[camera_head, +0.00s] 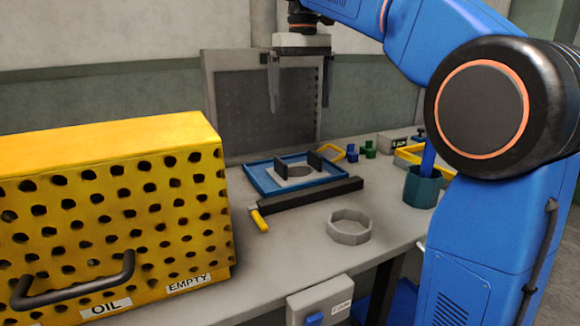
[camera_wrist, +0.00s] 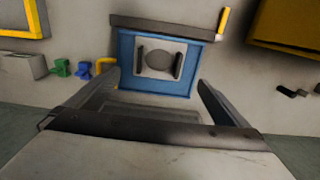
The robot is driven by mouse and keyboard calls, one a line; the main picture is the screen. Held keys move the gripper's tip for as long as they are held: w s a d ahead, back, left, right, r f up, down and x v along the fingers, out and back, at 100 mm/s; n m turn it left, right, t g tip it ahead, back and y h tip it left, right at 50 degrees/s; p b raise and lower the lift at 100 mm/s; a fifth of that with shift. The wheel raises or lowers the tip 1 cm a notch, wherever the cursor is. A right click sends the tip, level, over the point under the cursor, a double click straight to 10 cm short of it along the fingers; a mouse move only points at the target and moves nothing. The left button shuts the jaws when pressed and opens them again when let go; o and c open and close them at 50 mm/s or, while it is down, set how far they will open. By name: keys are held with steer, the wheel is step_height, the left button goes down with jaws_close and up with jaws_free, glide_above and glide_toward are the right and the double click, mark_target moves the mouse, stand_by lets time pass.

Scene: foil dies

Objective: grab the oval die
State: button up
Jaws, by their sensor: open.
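A pale square block with a darker oval on its face, which looks like the oval die, lies in the blue tray (camera_head: 262,180). The die (camera_head: 298,171) has two black upright plates on opposite sides. In the wrist view the die (camera_wrist: 160,72) shows ahead between my fingers, in the blue tray (camera_wrist: 126,50). My gripper (camera_head: 300,106) hangs pointing down, open and empty, well above and behind the tray. Its two fingers also show in the wrist view (camera_wrist: 159,77), apart from the die.
A dark bar with a yellow handle (camera_head: 259,221) lies along the tray's front. A grey ring (camera_head: 349,228) stands nearer. A yellow perforated case (camera_head: 110,215) fills the left. A perforated panel (camera_head: 262,112) stands behind. A teal cup (camera_head: 422,188) and small blue and green pieces (camera_head: 370,149) are right.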

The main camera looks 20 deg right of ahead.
glide_above(298, 172)
step_height(298, 172, down, 11)
steer(key=shift+s+f, duration=0.1)
steer(key=shift+f, duration=0.1)
steer(key=shift+w+f, duration=0.2)
steer(key=shift+f, duration=2.6)
steer(key=c, duration=1.1)
